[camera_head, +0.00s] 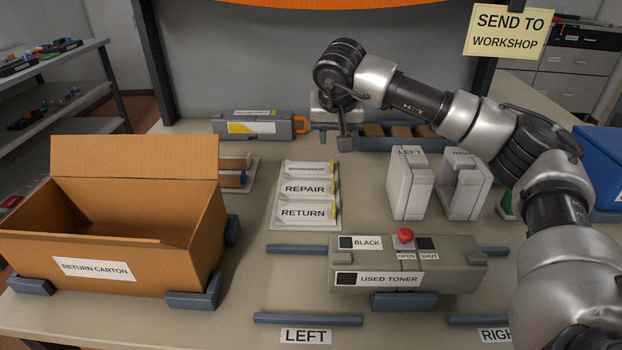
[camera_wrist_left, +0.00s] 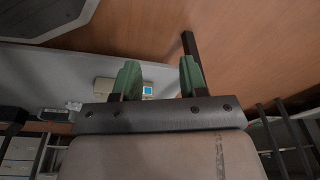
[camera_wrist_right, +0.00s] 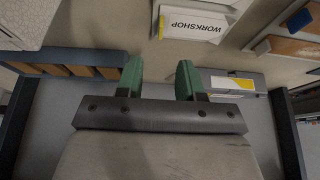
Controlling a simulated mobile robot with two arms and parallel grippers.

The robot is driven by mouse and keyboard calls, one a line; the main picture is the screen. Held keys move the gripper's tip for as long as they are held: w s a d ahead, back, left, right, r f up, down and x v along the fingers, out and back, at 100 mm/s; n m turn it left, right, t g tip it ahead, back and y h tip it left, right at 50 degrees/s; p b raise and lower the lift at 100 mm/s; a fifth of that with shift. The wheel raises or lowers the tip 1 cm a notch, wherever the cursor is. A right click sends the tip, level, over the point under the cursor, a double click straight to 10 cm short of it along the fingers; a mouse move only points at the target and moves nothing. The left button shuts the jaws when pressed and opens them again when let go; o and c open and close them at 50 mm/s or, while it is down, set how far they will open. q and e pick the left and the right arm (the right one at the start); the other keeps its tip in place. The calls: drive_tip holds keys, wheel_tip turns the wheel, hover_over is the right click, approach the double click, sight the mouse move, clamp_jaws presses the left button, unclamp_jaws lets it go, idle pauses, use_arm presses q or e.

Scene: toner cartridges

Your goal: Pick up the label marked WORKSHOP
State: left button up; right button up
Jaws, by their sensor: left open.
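The WORKSHOP label (camera_head: 307,169) is a white block with a yellow end, at the far end of a pale tray (camera_head: 305,228). The REPAIR label (camera_head: 303,189) and RETURN label (camera_head: 302,213) lie nearer on the same tray. My right gripper (camera_head: 334,138) is above the far part of the table, beyond the WORKSHOP label and apart from it. In the right wrist view, the right gripper (camera_wrist_right: 160,80) is open and empty, and the WORKSHOP label (camera_wrist_right: 197,25) appears upside down beyond the fingertips. My left gripper (camera_wrist_left: 158,78) is open and empty, and out of the head view.
A return carton (camera_head: 110,235) stands open at left. A used toner unit (camera_head: 405,265) with a red button is at front centre. Two grey-white blocks (camera_head: 410,185) stand right of the label tray. A grey and yellow cartridge (camera_head: 255,125) lies behind. A sign (camera_head: 508,30) reads SEND TO WORKSHOP.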

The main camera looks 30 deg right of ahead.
sight(332, 163)
drive_tip(key=b+x, duration=0.1)
drive_tip(key=x, duration=0.8)
drive_tip(key=shift+f, duration=0.4)
use_arm(q)
drive_tip(key=r, duration=0.2)
drive_tip(key=w+r, duration=0.1)
drive_tip(key=r, duration=0.1)
drive_tip(key=shift+w+r, duration=0.1)
drive_tip(key=shift+w, duration=0.1)
use_arm(e)
clamp_jaws()
